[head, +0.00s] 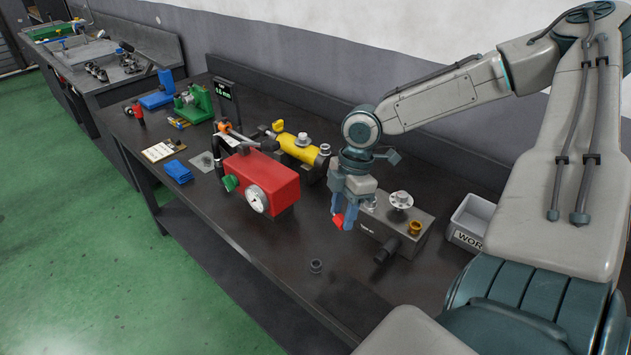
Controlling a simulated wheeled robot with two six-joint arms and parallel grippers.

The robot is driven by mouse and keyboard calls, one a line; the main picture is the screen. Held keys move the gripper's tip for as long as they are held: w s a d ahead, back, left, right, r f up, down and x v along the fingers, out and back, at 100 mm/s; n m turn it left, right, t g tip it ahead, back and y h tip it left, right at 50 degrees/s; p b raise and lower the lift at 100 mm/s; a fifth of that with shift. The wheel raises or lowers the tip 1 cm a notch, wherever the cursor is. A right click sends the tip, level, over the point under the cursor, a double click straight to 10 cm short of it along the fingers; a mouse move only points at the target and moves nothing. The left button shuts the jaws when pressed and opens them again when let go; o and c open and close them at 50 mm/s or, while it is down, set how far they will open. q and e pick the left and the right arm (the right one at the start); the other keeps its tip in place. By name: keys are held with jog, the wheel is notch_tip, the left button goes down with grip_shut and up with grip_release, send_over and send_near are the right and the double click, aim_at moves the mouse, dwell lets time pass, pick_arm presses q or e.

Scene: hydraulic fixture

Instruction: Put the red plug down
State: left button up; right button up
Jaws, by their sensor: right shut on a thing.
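The red plug (338,221) is small and sits between the blue fingertips of my right gripper (344,217). The gripper is shut on it and points down, in front of the left end of a grey metal block (413,241). The plug appears held above the dark bench top (262,245); the exact gap is hard to tell. My left gripper is not in view.
A red box with a dial (272,182) stands left of the gripper, with a yellow cylinder (299,149) behind it. A small dark ring (316,266) lies on the bench in front. A grey bin (470,222) stands right. The front bench area is mostly clear.

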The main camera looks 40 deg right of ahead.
jog(key=shift+n, duration=0.5)
jog(key=shift+s+d+f+p, duration=0.15)
jog(key=shift+s+f+p, duration=0.3)
jog(key=shift+s+f, duration=0.3)
jog(key=shift+s+d+f+p, duration=0.1)
jog(key=shift+s+f+p, duration=0.4)
jog(key=shift+s, duration=0.4)
jog(key=shift+s+f, duration=0.1)
jog(key=shift+s+a+f+p, duration=0.2)
jog(key=shift+s+f+p, duration=0.35)
jog(key=shift+f, duration=0.15)
jog(key=shift+s, duration=0.1)
jog(key=shift+s+f, duration=0.3)
jog(key=shift+f, duration=0.05)
